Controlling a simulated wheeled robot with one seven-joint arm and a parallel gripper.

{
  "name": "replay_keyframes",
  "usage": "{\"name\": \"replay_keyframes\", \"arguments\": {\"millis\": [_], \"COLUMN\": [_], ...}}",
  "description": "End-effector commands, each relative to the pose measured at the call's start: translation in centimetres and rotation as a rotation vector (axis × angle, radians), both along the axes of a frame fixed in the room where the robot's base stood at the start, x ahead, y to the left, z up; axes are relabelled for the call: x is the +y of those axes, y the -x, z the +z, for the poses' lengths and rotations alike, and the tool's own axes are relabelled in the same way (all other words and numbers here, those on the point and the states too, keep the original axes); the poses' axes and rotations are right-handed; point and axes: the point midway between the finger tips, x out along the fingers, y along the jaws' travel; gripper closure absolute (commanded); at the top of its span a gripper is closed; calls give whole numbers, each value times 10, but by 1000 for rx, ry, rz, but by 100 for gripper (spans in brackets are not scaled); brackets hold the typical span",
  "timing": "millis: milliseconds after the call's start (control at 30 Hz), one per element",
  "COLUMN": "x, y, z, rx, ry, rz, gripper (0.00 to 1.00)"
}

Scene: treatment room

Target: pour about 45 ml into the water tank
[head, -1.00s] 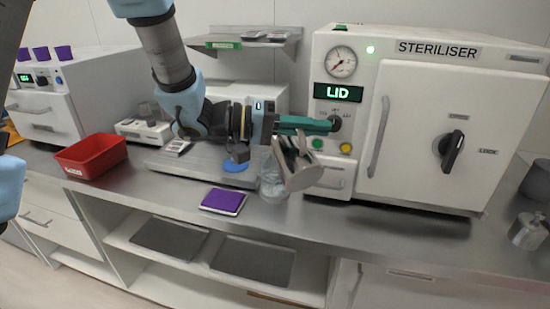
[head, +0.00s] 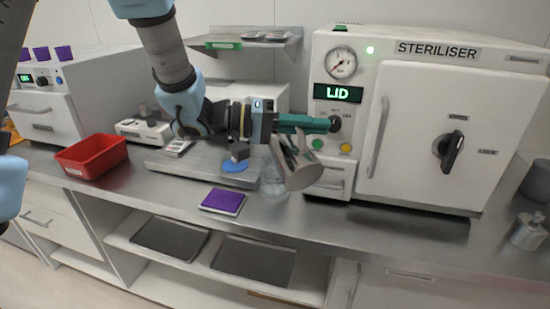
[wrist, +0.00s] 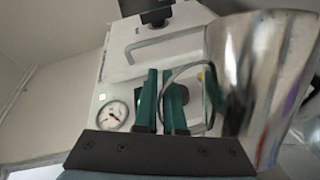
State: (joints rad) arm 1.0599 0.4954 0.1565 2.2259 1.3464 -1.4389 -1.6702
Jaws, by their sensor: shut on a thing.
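My gripper (head: 305,124), with green fingers, is shut on the handle of a shiny metal jug (head: 298,170). The jug hangs tilted below the fingers, in front of the steriliser. In the wrist view the jug (wrist: 270,80) fills the right side, with its handle loop at the fingers (wrist: 162,103). A clear container (head: 272,184) stands on the counter just below and left of the jug, partly hidden by it. I cannot tell whether this is the water tank, how full it is, or whether liquid is flowing.
The white steriliser (head: 430,130) stands behind on the right, its display reading LID. A purple pad (head: 222,201) lies left of the clear container, near a blue piece (head: 235,166). A red bin (head: 92,158) is further left.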

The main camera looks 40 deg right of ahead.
Motion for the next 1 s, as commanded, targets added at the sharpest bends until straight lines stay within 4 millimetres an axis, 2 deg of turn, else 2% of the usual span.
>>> {"name": "replay_keyframes", "arguments": {"millis": [1000], "x": [-2], "y": [-7], "z": [4], "rx": [33], "ry": [-11], "rz": [0], "gripper": [100]}}
